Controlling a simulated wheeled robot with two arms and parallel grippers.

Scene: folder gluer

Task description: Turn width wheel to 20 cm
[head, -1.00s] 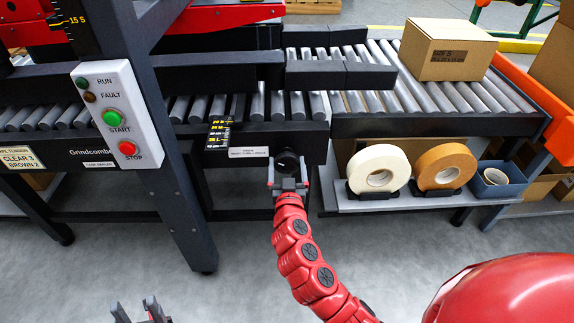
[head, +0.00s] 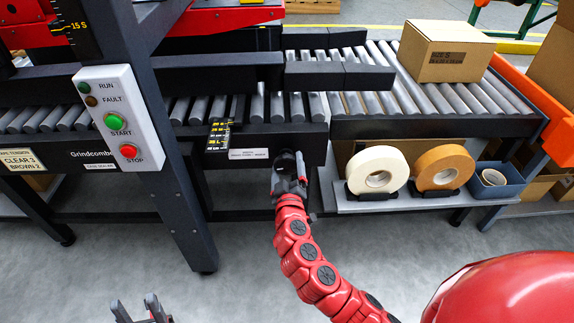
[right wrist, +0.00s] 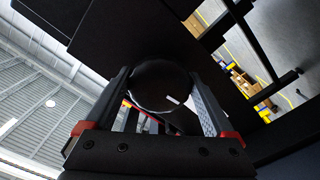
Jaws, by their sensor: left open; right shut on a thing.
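The gripper is tilted in the head view. A black scale with yellow marks (head: 219,134) is left of the knob; its reading is too small to tell. My left gripper (head: 140,308) is open and empty at the bottom left, over the floor.
A control panel (head: 119,118) with start and stop buttons is on the upright post at left. A cardboard box (head: 443,52) stands on the rollers. A white tape roll (head: 377,173), a brown one (head: 444,168) and a blue bin (head: 497,184) are on the lower shelf at right.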

